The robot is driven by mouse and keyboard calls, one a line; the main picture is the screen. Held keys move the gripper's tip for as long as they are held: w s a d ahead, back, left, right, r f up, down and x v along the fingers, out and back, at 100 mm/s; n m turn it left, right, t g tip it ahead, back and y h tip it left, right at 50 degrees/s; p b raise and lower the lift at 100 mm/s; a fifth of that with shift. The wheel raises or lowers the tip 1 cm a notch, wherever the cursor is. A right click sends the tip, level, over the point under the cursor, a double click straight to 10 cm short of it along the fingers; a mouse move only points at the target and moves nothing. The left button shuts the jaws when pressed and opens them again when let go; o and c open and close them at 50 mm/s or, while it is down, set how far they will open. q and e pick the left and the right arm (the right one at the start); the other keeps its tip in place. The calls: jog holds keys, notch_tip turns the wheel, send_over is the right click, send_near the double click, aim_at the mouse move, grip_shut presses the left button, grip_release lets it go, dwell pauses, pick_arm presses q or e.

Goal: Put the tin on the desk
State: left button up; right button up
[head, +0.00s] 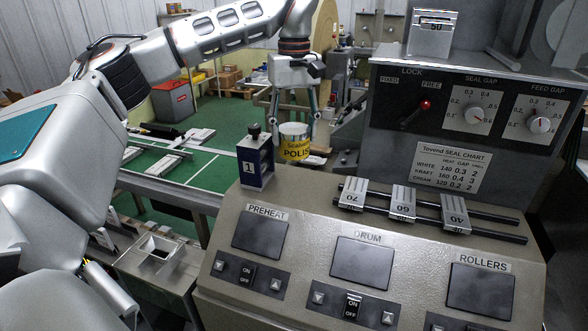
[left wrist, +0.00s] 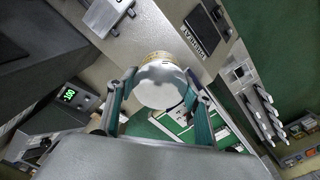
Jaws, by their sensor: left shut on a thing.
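The tin (head: 294,149) is a short round can with a yellow label reading POLIS and a pale lid. My left gripper (head: 294,117) comes down from above with a finger on each side of it and is shut on it. The left wrist view shows the pale round lid of the tin (left wrist: 160,84) between the fingers of my left gripper (left wrist: 160,92). In the head view the tin appears upright behind the back edge of the console; I cannot tell whether its base touches anything. No surface is labelled as the desk. My right gripper is not in view.
A sloping console (head: 300,222) with switches and dark panels fills the front. A dark blue block marked 1 (head: 256,165) stands at its back left corner, left of the tin. A green table (head: 201,160) lies behind. A tall dial panel (head: 395,150) rises at right.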

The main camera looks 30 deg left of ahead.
aim_at(295, 155)
pick_arm(q)
notch_tip(295, 155, down, 5)
jog(key=shift+f, duration=0.7)
jog(key=shift+w+f, duration=0.1)
jog(key=shift+f, duration=1.75)
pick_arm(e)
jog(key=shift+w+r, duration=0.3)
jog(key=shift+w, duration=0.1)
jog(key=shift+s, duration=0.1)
pick_arm(q)
jog(key=o, duration=1.3)
jog(key=shift+f, duration=0.1)
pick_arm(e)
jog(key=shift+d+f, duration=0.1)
